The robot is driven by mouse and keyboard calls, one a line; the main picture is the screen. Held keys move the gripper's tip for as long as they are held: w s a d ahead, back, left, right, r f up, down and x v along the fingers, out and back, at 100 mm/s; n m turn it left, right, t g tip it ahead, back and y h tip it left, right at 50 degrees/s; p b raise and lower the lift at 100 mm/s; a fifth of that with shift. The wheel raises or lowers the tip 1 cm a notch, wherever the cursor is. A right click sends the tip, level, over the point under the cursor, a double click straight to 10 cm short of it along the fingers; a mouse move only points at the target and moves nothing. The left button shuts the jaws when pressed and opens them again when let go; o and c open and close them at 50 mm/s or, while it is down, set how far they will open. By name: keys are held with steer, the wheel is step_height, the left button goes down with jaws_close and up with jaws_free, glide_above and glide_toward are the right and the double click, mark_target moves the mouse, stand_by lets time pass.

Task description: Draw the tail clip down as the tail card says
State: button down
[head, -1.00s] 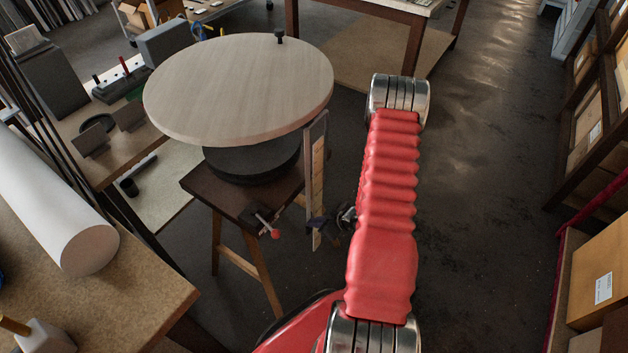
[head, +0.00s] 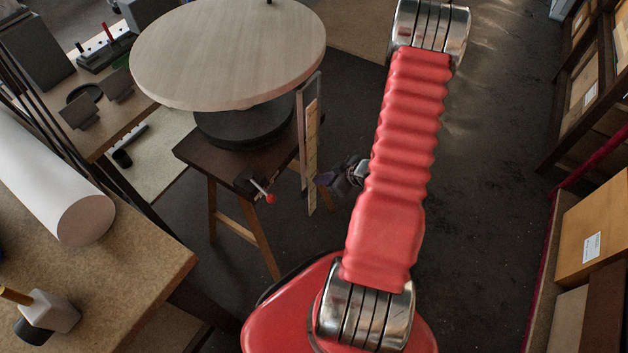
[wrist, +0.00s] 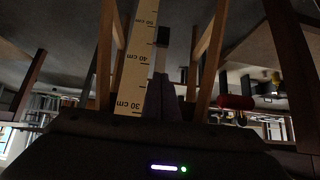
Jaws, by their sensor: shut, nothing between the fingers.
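An upright scale (head: 311,155) with a pale wooden face and a grey metal strip hangs beside the round wooden disc. In the wrist view the scale (wrist: 136,75) shows marks of 30, 40 and 50 cm. A small black block (wrist: 163,38) shows beside the scale, near the 50 cm mark; I cannot tell if it is the tail clip. My gripper (head: 326,179) is shut and empty, just right of the scale's lower part. Its dark fingers (wrist: 180,100) also show in the wrist view. I cannot make out a tail card.
The disc (head: 228,50) rests on a black base (head: 240,130) on a dark wooden stand. A clamp handle with a red ball (head: 270,198) sticks out below it. A bench with a white roll (head: 60,185) is at the left, shelves with boxes (head: 595,235) at the right. Floor between is open.

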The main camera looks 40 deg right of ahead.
steer(key=v, duration=0.3)
steer(key=shift+s+d+r, duration=0.1)
steer(key=shift+s+r, duration=0.05)
steer(key=shift+s, duration=0.05)
stand_by(0.5)
